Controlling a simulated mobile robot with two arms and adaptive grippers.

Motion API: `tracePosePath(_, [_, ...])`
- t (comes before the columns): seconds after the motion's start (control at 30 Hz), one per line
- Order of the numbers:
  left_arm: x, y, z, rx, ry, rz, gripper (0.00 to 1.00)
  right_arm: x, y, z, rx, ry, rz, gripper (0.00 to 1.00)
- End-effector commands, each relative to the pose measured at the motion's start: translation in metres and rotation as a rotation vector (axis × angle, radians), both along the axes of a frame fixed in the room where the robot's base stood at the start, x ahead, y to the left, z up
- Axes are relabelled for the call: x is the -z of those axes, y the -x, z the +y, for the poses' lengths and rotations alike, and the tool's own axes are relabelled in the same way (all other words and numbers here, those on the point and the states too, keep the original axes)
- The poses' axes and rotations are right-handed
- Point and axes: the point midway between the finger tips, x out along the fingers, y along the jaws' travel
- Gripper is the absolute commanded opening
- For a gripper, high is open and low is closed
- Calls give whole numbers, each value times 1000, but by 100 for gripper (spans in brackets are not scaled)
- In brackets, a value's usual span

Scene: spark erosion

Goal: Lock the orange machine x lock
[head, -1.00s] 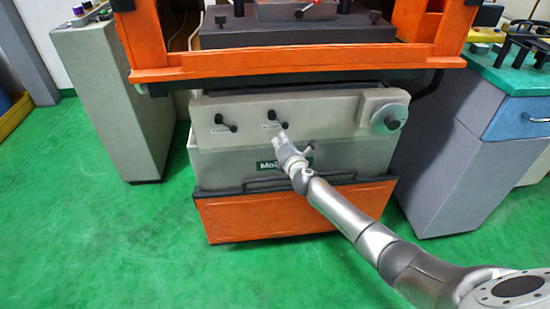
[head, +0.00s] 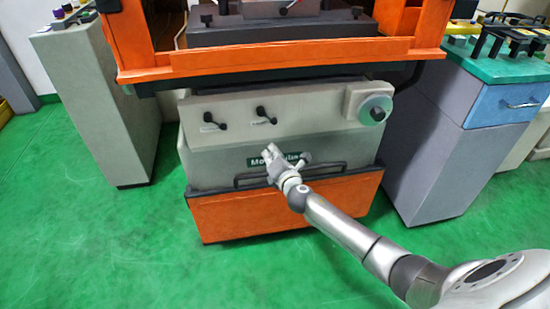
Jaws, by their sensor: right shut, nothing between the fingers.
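The orange and grey machine (head: 285,218) stands in the middle of the head view. Its grey front panel has two black lever handles, a left lever (head: 213,121) and a right lever (head: 266,115), each beside a small label too small to read. A round handwheel (head: 375,109) sits at the panel's right end. My right gripper (head: 270,152) is shut and empty. It shows in front of the machine, below the right lever, over the dark name plate, and appears apart from the lever. My left gripper is not in view.
A grey cabinet (head: 105,110) stands left of the machine. A grey-blue workbench (head: 455,130) with a green top and a blue drawer (head: 505,103) stands to the right. A black bar handle (head: 290,172) crosses the machine's lower front. Green floor (head: 90,230) is clear in front.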

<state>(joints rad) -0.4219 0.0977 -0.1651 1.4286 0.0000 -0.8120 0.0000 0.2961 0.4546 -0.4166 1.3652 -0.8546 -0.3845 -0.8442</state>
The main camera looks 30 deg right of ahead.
Motion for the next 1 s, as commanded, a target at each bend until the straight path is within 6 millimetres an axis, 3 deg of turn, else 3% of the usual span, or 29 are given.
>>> tracePosePath(0.1, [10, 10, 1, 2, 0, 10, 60, -4, 19, 2, -1, 1, 2, 0])
tracePosePath(0.3, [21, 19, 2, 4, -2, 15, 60, -7, 36, 6, -1, 1, 1, 0])
tracePosePath(0.9, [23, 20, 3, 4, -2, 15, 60, -6, 40, 6, 0, -1, 1, 0])
tracePosePath(1.0, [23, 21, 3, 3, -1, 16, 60, 6, 45, 5, 15, -41, 22, 0])
